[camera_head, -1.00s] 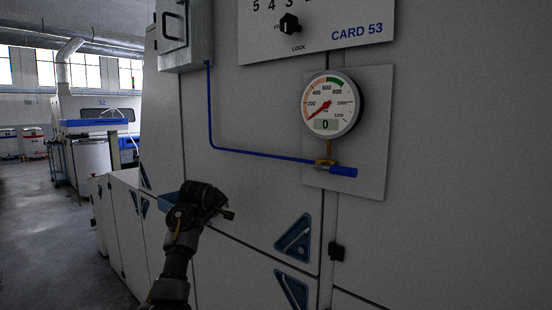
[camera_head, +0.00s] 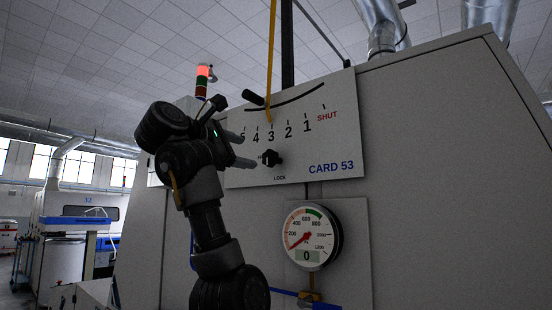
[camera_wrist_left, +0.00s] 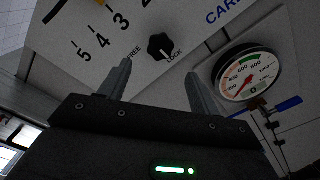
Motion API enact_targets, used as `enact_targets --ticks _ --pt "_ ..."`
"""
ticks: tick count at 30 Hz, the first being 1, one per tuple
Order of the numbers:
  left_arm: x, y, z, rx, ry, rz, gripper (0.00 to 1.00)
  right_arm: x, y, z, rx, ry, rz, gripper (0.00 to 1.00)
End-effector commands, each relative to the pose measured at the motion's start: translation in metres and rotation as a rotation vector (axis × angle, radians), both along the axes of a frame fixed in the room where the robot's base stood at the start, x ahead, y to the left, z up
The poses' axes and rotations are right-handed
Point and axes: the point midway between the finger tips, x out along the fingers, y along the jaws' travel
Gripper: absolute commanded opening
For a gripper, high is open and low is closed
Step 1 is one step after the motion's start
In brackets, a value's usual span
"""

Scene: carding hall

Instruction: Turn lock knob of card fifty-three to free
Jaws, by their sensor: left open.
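The black lock knob (camera_head: 270,158) sits on the white card 53 panel (camera_head: 335,135), above the word LOCK. In the left wrist view the knob (camera_wrist_left: 160,47) lies between the words FREE and LOCK, and a small pale mark on it seems to face LOCK. My left gripper (camera_head: 248,151) is open, with its fingers pointing at the panel just left of the knob. In the left wrist view the gripper's fingers (camera_wrist_left: 158,69) stand apart on either side below the knob, and nothing is between them. My right gripper is not in view.
A round gauge (camera_head: 312,236) reading 0 is mounted below the panel, with a blue-handled valve (camera_head: 318,304) under it. A black handle (camera_head: 253,97) sits by a curved slot above the numbers. A stack light (camera_head: 202,76) glows red behind my arm.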

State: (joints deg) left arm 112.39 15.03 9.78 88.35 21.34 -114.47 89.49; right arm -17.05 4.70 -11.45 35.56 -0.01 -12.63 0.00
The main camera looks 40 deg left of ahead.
Motion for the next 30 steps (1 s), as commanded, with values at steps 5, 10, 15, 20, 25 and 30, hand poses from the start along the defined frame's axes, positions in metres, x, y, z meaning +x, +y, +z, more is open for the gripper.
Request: enact_targets --ticks 5,10,15,20,25,30 --pt "0.013 0.0 0.008 0.0 0.004 0.0 0.63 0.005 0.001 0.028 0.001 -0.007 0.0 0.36" --pt "0.027 0.0 0.009 0.003 0.003 0.001 0.63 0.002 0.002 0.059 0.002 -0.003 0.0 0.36" --pt "0.064 -0.001 0.006 0.002 0.005 -0.005 0.63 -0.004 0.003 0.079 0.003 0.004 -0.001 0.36" --pt "0.089 0.0 0.005 0.003 0.003 -0.003 0.63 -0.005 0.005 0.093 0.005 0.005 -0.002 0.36" --pt "0.104 0.001 0.002 0.004 0.002 -0.003 0.63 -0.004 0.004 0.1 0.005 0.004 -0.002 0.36" --pt "0.107 0.002 0.0 0.004 0.001 -0.001 0.63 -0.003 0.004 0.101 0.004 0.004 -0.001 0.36"
